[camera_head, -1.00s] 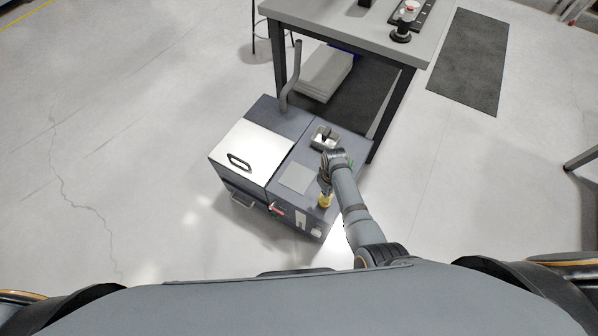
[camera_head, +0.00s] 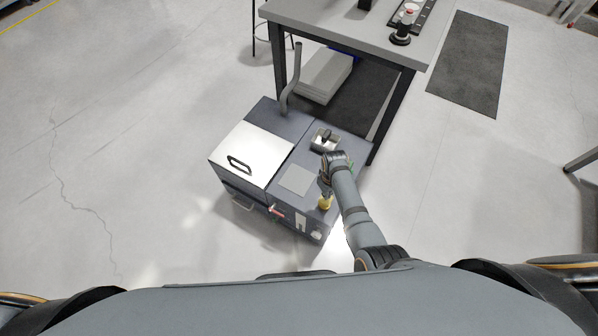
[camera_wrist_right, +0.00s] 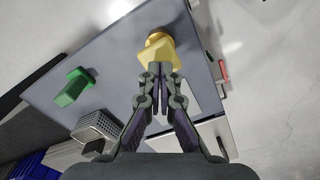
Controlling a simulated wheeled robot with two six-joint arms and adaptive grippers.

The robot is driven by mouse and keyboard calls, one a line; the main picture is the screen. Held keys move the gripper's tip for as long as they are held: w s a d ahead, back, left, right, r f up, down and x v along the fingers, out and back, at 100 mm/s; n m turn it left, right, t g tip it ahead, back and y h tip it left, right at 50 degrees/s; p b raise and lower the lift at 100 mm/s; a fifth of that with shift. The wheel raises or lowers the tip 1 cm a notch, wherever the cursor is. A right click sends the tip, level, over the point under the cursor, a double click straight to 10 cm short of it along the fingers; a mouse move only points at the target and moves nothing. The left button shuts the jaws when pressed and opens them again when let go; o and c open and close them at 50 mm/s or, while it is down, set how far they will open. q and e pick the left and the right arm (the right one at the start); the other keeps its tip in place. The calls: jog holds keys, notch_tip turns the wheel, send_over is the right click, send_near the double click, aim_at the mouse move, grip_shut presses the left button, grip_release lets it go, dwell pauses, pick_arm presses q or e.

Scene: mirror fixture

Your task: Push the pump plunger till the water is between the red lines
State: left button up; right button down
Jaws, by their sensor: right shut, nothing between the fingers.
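The yellow pump plunger (camera_head: 325,203) stands on the grey top of the machine (camera_head: 286,160), near its front right corner. In the wrist view the plunger (camera_wrist_right: 157,52) is a yellow knob just beyond my fingertips. My right gripper (camera_head: 325,189) is shut and empty, its tips (camera_wrist_right: 160,74) at the edge of the knob; I cannot tell for sure whether they touch it. A pale upright strip (camera_head: 300,221) on the machine's front may be the water gauge; water and red lines are too small to make out. My left gripper is out of view.
A metal lid with a black handle (camera_head: 239,164) covers the machine's left part. A small tray (camera_head: 324,140) and a green handle (camera_wrist_right: 75,88) are on the top. A bent grey pipe (camera_head: 293,80) rises behind. A workbench (camera_head: 350,33) stands beyond. The floor left is clear.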

jog(key=shift+f+b, duration=1.7)
jog(key=shift+f, duration=0.7)
jog(key=shift+r, duration=0.1)
notch_tip(320, 180, up, 9)
jog(key=p, duration=1)
jog(key=shift+r, duration=0.1)
